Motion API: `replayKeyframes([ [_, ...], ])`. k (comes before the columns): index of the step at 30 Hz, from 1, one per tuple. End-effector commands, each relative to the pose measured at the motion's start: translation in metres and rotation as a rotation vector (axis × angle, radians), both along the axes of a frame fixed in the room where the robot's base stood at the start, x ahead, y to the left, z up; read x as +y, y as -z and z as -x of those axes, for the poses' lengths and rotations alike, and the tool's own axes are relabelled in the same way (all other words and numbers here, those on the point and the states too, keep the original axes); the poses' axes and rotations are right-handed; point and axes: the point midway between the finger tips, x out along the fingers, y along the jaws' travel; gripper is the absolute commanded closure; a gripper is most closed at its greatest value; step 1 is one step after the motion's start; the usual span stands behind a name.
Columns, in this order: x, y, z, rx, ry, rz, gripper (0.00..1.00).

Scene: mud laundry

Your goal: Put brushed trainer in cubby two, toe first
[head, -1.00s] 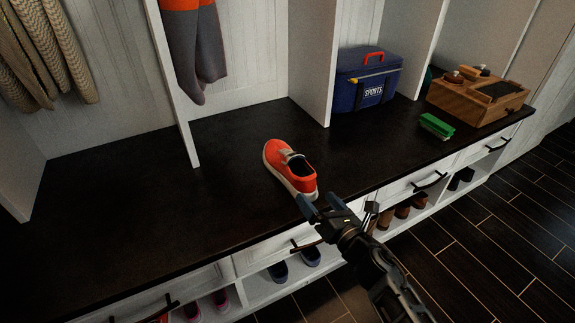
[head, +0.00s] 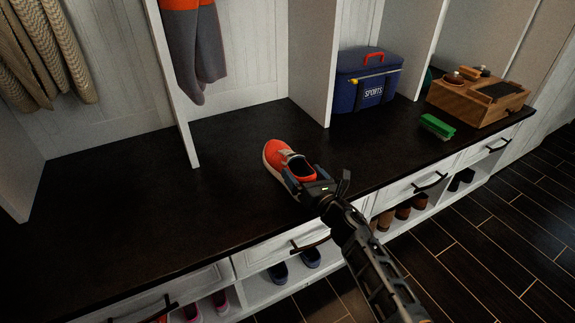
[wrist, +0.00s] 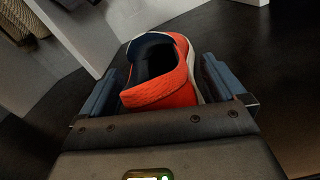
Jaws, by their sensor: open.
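An orange trainer (head: 279,156) with a white sole and dark inside lies on the dark bench top, its toe pointing away from me toward the wall. My gripper (head: 304,180) is at its heel end. In the wrist view the trainer (wrist: 160,91) sits between the two blue-grey fingers of my gripper (wrist: 158,88), one on each side. The fingers are open, with a gap on the left; the right finger is close to the sole. Cubbies with several pairs of shoes run below the bench (head: 130,215); no numbers on them are readable.
White dividers (head: 312,60) rise from the bench. Drawers with black handles (head: 430,182) line its front. The bench's left side is clear.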

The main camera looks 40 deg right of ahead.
Motion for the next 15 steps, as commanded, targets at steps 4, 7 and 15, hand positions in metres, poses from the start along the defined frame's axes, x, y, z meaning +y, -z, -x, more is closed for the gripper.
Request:
replayKeyframes([
  [4,0.0001,0.0001,0.0003,0.0,0.0,0.0,0.03],
  [7,0.0001,0.0,0.0003,0.0,0.0,0.0,0.1],
  [15,0.0002,0.0,0.0005,0.0,0.0,0.0,0.36],
])
